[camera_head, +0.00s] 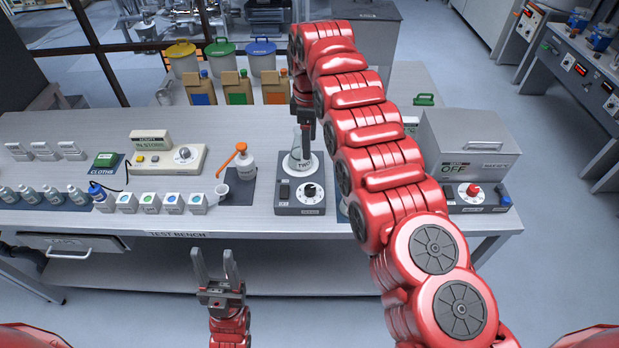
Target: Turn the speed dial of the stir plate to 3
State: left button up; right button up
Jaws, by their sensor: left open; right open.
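The stir plate (286,209) is a grey box near the front edge of the bench, with a round top plate at its back. A glass flask (297,150) stands on it, partly hidden. The speed dial (310,191) is a black knob on a white scale on the plate's front right; its setting is too small to read. My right gripper (308,138) is open, pointing down by the flask, above and behind the dial and apart from it. My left gripper (215,262) is open and empty in front of the bench edge, lower left of the stir plate.
A cream unit with a dial (170,158) is further left. A grey bath (470,150) with a red knob stands right, beyond my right arm.

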notch_tip(320, 180, down, 2)
jog(key=b, duration=0.9)
send_over(310, 188)
notch_tip(310, 188, down, 8)
jog(key=shift+r, duration=0.1)
jog(key=p, duration=0.2)
jog(key=shift+a+r+p, duration=0.1)
jog(key=shift+r+p, duration=0.15)
jog(key=shift+p, duration=0.05)
notch_tip(310, 188, down, 7)
jog(key=shift+r+p, duration=0.1)
jog(key=shift+p, duration=0.75)
jog(key=shift+f, duration=0.5)
grip_shut()
